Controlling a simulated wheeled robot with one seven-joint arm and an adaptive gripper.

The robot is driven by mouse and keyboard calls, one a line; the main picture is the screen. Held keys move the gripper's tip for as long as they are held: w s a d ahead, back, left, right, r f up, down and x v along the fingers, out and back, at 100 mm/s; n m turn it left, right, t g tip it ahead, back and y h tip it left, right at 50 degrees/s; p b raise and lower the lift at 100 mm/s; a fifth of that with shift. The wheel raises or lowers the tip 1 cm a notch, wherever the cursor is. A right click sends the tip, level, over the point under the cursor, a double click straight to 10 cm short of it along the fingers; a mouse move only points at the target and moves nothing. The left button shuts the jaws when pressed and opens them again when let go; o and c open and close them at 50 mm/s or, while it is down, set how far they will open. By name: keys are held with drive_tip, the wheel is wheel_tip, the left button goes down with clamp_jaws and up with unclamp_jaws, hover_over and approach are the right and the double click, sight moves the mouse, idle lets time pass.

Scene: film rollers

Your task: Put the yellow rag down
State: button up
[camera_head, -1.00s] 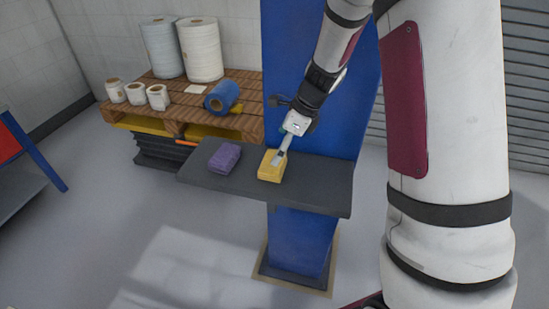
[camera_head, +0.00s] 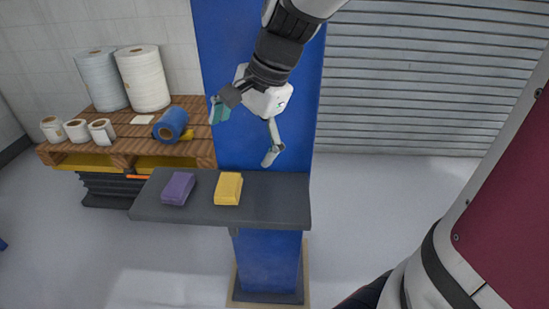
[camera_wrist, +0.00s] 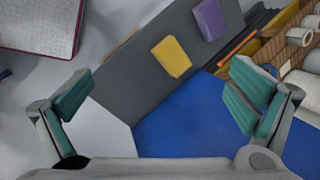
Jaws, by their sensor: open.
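The yellow rag (camera_head: 228,188) lies folded on the dark grey shelf (camera_head: 255,212), to the right of a purple rag (camera_head: 178,188). In the wrist view the yellow rag (camera_wrist: 171,57) lies beyond and between my fingers, touching neither. My gripper (camera_head: 243,132) is open and empty, raised above and behind the shelf in front of the blue column. In the wrist view my gripper (camera_wrist: 160,98) shows its two teal finger pads spread wide apart.
The blue column (camera_head: 254,110) stands directly behind the shelf. A wooden pallet (camera_head: 128,150) at the left holds white rolls (camera_head: 145,78) and a blue roll (camera_head: 170,125). A grey shutter (camera_head: 420,85) covers the back right. Open floor lies in front of the shelf.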

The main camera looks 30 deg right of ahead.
drive_tip(key=s+r+n+t+h, duration=0.2)
drive_tip(key=s+r+n+h, duration=0.1)
drive_tip(key=s+n, duration=1.1)
drive_tip(key=shift+s+r, duration=0.55)
drive_tip(key=shift+w, duration=0.1)
